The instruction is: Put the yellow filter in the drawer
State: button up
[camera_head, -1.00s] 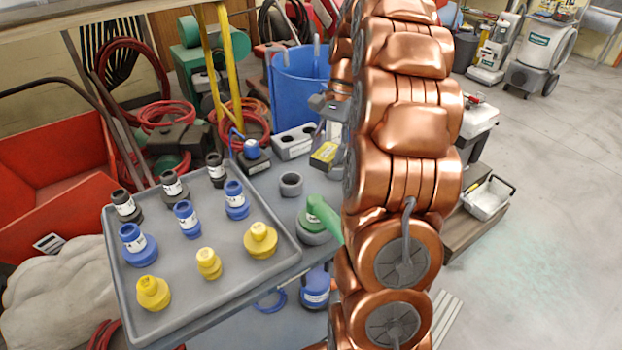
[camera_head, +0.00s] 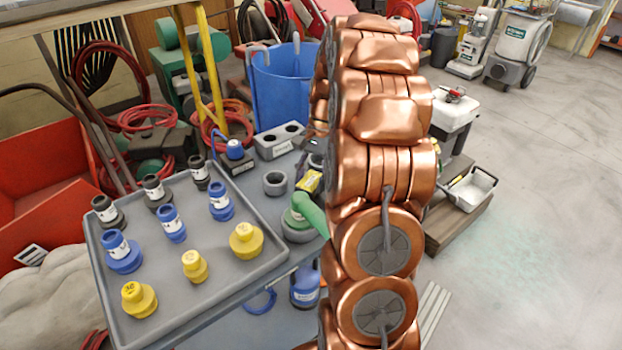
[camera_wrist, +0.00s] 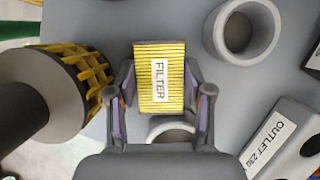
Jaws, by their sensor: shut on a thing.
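My gripper (camera_wrist: 160,108) is shut on the yellow filter (camera_wrist: 142,75), a ribbed block with a white FILTER label, in the wrist view. A finger is on each side of it. In the head view the filter (camera_head: 309,183) shows as a small yellow patch beside my copper arm, above the grey worktop. My arm hides most of the gripper there. I cannot make out an open drawer in either view.
A tray (camera_head: 262,279) of black, blue and yellow fittings is on the left. In the wrist view a black cylinder with a yellow cage (camera_wrist: 90,72) is left of the filter.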

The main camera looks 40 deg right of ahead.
jog(key=shift+f, duration=0.15)
jog(key=o, duration=0.9)
jog(key=shift+c, duration=0.2)
jog(key=v, duration=1.2)
jog(key=shift+a, duration=0.1)
jog(key=s+a+n+g+h, duration=0.1)
jog(key=s+a+n, duration=0.3)
jog(key=a, duration=0.6)
jog(key=s+a+n+h, duration=0.1)
jog(key=s+a+n, duration=0.35)
jog(key=a, duration=0.55)
jog(key=s+a+f+n+h, duration=0.1)
jog(key=s+a+f+n, duration=0.1)
jog(key=s, duration=0.6)
jog(key=s+a+f+n+h, duration=0.1)
jog(key=s+a+f+n, duration=0.2)
jog(key=s, duration=0.6)
notch_tip(320, 180, down, 2)
jog(key=shift+s+a+f+n+g, duration=0.2)
jog(key=shift+s+a+n+g, duration=0.15)
jog(key=shift+a, duration=0.9)
